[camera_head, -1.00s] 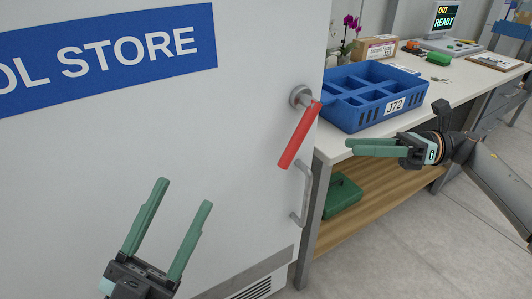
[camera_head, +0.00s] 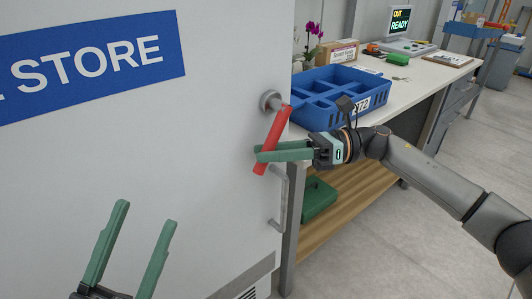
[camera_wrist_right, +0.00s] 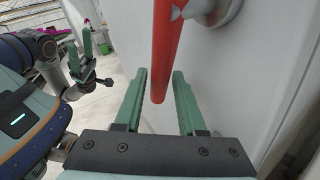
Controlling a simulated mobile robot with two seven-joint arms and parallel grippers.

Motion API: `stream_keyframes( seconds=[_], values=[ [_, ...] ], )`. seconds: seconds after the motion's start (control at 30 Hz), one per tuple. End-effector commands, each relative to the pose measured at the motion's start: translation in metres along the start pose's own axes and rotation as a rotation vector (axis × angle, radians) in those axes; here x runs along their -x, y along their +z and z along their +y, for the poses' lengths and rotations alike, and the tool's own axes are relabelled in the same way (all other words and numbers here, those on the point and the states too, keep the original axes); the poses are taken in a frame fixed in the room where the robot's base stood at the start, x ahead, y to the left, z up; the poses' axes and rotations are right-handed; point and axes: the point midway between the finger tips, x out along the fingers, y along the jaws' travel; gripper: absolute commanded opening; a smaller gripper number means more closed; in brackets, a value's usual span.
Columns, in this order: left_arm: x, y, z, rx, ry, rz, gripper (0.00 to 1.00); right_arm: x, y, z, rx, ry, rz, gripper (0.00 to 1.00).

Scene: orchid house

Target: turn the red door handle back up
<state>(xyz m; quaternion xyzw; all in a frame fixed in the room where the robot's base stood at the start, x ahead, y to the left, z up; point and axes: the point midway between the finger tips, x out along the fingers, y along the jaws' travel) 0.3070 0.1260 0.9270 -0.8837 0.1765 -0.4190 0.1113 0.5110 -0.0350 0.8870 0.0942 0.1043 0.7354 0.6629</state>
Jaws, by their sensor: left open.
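The red door handle (camera_head: 275,128) hangs steeply down and slightly left from its round metal mount (camera_head: 268,101) on the white door (camera_head: 150,165). My right gripper (camera_head: 260,153) reaches in from the right at the handle's lower part. In the right wrist view its two green fingers (camera_wrist_right: 160,72) are apart, and the red handle (camera_wrist_right: 166,45) runs down into the gap between them. Contact with the handle cannot be told. My left gripper (camera_head: 147,213) is open and empty in front of the door, low on the left.
A grey pull bar (camera_head: 281,205) is on the door below the handle. Right of the door stands a bench (camera_head: 420,75) with a blue crate (camera_head: 345,108), orchid (camera_head: 312,38), cardboard box (camera_head: 336,52) and monitor (camera_head: 399,22). A green case (camera_head: 318,198) sits on the lower shelf.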

Motion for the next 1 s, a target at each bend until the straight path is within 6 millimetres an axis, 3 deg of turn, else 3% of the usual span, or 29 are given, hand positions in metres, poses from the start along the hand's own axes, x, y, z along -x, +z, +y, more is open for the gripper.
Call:
stream_keyframes(
  seconds=[0.4,0.77,1.0],
  values=[
    [0.0004,0.0005,0.0003,0.002,0.0,0.0,0.57,-0.0102,0.0002,0.0001,0.0,0.0,0.0,0.4],
    [0.0004,0.0003,0.0005,0.002,0.001,0.0,0.57,-0.0099,0.0,0.0001,0.0,0.0,0.0,0.0],
    [0.0004,0.0003,0.0006,0.002,0.001,0.001,0.57,-0.0098,-0.0001,0.0,0.0,0.0,0.0,0.0]
  ],
)
